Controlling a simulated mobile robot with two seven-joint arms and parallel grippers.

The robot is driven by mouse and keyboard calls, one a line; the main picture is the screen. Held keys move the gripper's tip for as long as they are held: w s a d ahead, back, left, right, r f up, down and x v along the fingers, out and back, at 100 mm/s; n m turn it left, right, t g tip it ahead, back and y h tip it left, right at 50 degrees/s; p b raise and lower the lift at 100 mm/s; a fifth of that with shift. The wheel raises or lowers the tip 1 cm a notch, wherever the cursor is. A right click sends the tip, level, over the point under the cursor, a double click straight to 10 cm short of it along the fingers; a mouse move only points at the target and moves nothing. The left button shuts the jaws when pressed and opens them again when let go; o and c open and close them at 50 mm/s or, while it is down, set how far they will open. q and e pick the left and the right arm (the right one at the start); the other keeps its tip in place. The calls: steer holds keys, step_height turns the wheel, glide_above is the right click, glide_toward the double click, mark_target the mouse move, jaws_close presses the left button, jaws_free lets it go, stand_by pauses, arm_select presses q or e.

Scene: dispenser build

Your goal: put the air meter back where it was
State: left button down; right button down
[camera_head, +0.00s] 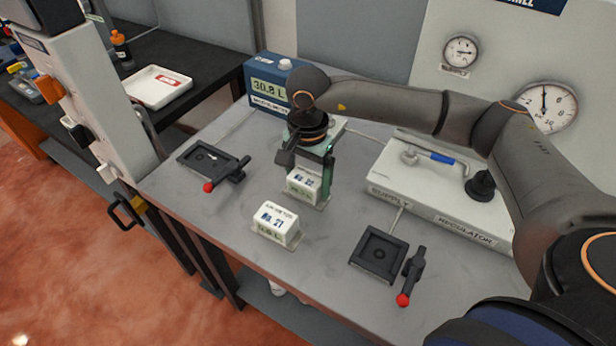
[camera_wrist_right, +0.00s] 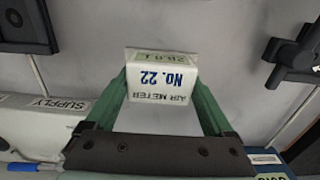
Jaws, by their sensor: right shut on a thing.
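My right gripper (camera_head: 312,172) reaches in over the middle of the grey table with its green fingers pointing down. It is shut on a small white air meter (camera_head: 303,187), labelled No. 22. In the right wrist view the fingers (camera_wrist_right: 162,78) grip this meter (camera_wrist_right: 160,95) from both sides, and its label reads upside down. The meter is at or just above the table; I cannot tell if it touches. A second white air meter (camera_head: 276,225), labelled No. 21, stands nearer the front edge, apart from the gripper. My left gripper is not in view.
A black fixture with a red-knobbed lever (camera_head: 208,160) lies left, and a similar fixture (camera_head: 379,255) lies right. A blue box reading 30.8 L (camera_head: 268,88) stands behind. A white supply regulator box (camera_head: 440,200) fills the right back. Bare table surrounds the No. 21 meter.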

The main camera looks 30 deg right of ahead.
mark_target(308, 176)
jaws_free()
steer(key=shift+r+p, duration=0.25)
steer(key=shift+p, duration=0.1)
step_height(308, 176, up, 11)
steer(key=shift+f+b, duration=0.2)
steer(key=shift+b, duration=0.55)
steer(key=shift+r, duration=0.6)
